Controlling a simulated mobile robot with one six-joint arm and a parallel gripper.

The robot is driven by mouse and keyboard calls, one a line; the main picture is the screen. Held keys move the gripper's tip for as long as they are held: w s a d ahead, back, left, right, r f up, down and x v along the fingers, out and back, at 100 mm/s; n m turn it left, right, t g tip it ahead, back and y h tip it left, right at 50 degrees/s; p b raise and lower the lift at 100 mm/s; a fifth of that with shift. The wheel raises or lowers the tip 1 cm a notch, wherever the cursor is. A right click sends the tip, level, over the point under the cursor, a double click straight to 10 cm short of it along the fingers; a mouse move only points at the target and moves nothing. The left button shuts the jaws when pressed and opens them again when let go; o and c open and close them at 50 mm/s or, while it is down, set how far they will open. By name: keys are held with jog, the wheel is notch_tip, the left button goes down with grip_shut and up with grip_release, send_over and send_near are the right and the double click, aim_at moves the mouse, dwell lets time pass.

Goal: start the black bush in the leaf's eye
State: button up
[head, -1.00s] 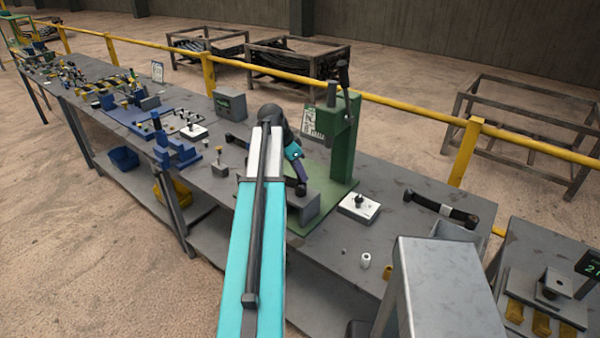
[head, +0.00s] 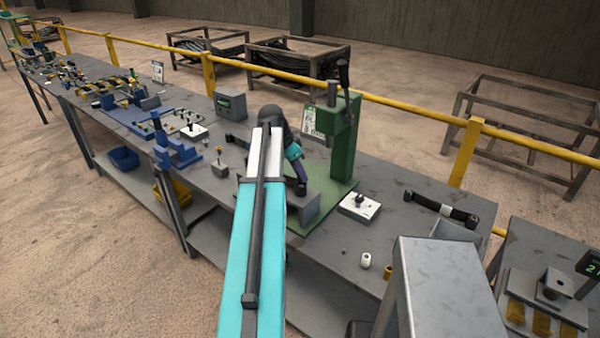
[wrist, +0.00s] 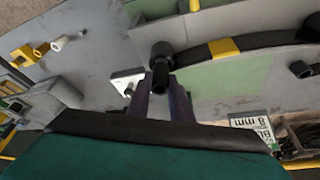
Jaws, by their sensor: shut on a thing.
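My gripper (wrist: 160,86) is shut on the black bush (wrist: 160,75), which shows as a dark cylinder between the fingertips in the wrist view. The leaf (wrist: 268,40) is a dark strip with a yellow band. Its dark round eye (wrist: 162,52) is right at the bush, beyond the fingertips. I cannot tell whether the bush touches the eye or has entered it. In the head view my gripper (head: 299,178) is low in front of the green press (head: 343,150), above a grey block (head: 305,206). My arm hides most of the leaf there.
A white bush (head: 366,260) and a yellowish one (head: 388,272) stand near the front edge. Another dark leaf (head: 440,208) lies farther right. A yellow rail (head: 400,104) runs behind the bench.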

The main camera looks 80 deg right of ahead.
jog(key=shift+f+b, duration=0.4)
jog(key=shift+f, duration=0.4)
dwell(0.4)
jog(key=o, duration=1)
jog(key=shift+a, duration=0.1)
jog(key=shift+c, duration=0.2)
jog(key=shift+o, duration=0.6)
jog(key=o, duration=0.4)
jog(key=shift+r, duration=0.15)
jog(key=shift+r+p, duration=1.7)
jog(key=shift+r, duration=1.65)
